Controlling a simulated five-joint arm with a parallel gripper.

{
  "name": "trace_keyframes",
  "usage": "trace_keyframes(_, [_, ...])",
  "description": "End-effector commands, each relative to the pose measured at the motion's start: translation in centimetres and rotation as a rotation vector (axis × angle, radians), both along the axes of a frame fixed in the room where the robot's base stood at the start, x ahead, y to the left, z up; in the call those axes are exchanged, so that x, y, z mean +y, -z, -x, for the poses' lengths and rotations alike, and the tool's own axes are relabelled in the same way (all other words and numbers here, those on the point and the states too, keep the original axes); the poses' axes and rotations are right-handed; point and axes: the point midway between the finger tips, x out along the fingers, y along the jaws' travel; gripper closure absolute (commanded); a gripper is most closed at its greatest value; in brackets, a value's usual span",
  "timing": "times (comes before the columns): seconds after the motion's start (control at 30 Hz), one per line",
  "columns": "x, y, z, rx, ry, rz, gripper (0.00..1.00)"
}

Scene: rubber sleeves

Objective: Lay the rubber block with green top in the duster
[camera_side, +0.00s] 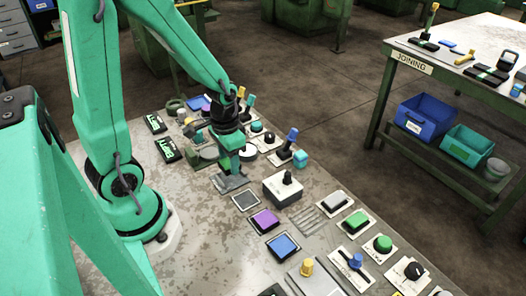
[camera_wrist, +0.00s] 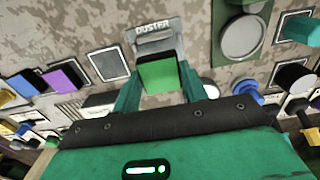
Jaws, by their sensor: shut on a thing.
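The rubber block with green top (camera_wrist: 160,74) is between the two teal fingers of my gripper (camera_wrist: 158,82) in the wrist view. My gripper is shut on it. The duster (camera_wrist: 172,28), a grey holder with its name on the far edge, lies just beyond and partly behind the block. In the side view my gripper (camera_side: 231,170) points down over the grey duster (camera_side: 229,184). The fingers mostly hide the block there. I cannot tell whether the block touches the duster's floor.
A dark square pad (camera_side: 246,200), a purple block (camera_side: 265,220) and a blue block (camera_side: 283,246) lie nearby. A grey box with a black knob (camera_side: 283,190) stands right of my gripper. Several switches and buttons crowd the right side. The table's left front is bare.

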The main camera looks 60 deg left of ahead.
Motion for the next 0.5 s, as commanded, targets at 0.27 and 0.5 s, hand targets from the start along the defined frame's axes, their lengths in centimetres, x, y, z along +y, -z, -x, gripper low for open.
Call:
trace_keyframes(0.27, [0.0,2.4,0.1,0.004,0.0,0.001,0.8])
trace_keyframes(0.5, [0.0,3.6,0.0,0.001,0.0,0.0,0.8])
